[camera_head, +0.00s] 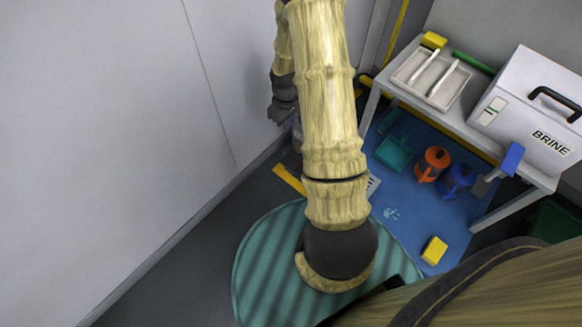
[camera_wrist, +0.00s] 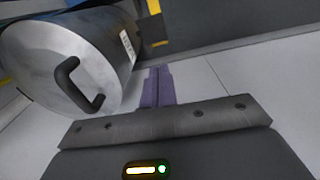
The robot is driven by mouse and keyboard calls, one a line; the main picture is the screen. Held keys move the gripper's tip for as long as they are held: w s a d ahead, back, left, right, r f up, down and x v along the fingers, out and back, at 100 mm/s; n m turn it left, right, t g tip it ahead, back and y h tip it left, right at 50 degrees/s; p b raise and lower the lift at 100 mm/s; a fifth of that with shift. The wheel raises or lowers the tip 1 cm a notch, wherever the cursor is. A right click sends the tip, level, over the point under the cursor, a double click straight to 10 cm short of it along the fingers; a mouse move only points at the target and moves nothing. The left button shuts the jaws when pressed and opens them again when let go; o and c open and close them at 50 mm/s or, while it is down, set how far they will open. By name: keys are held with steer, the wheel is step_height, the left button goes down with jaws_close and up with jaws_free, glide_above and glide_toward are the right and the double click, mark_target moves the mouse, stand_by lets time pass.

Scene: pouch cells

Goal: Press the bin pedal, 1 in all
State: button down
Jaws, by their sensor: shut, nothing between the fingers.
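My gripper (camera_wrist: 158,72) is shut and empty, its purple fingers together in the wrist view. A silver metal bin (camera_wrist: 95,42) with a round face, a dark U-shaped handle (camera_wrist: 78,86) and a white label (camera_wrist: 128,43) is at the left of the wrist view. The fingers point past its right side, and a gap shows between them and the bin. I cannot make out a pedal in either view. In the head view my arm hides most of the bin; a small labelled part (camera_head: 373,186) that may belong to it shows beside the arm.
A white bench (camera_head: 543,182) at the right carries a tray (camera_head: 402,74) and a BRINE box (camera_head: 515,100). Below it, on a blue mat (camera_head: 410,215), stand orange (camera_head: 433,163) and blue (camera_head: 457,180) containers and a yellow block (camera_head: 434,250). A pale wall (camera_head: 110,110) bounds the left.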

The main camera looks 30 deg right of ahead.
steer(key=b, duration=0.4)
glide_above(291, 163)
step_height(291, 163, down, 9)
steer(key=shift+w+d, duration=0.15)
step_height(291, 163, down, 14)
steer(key=b, duration=0.9)
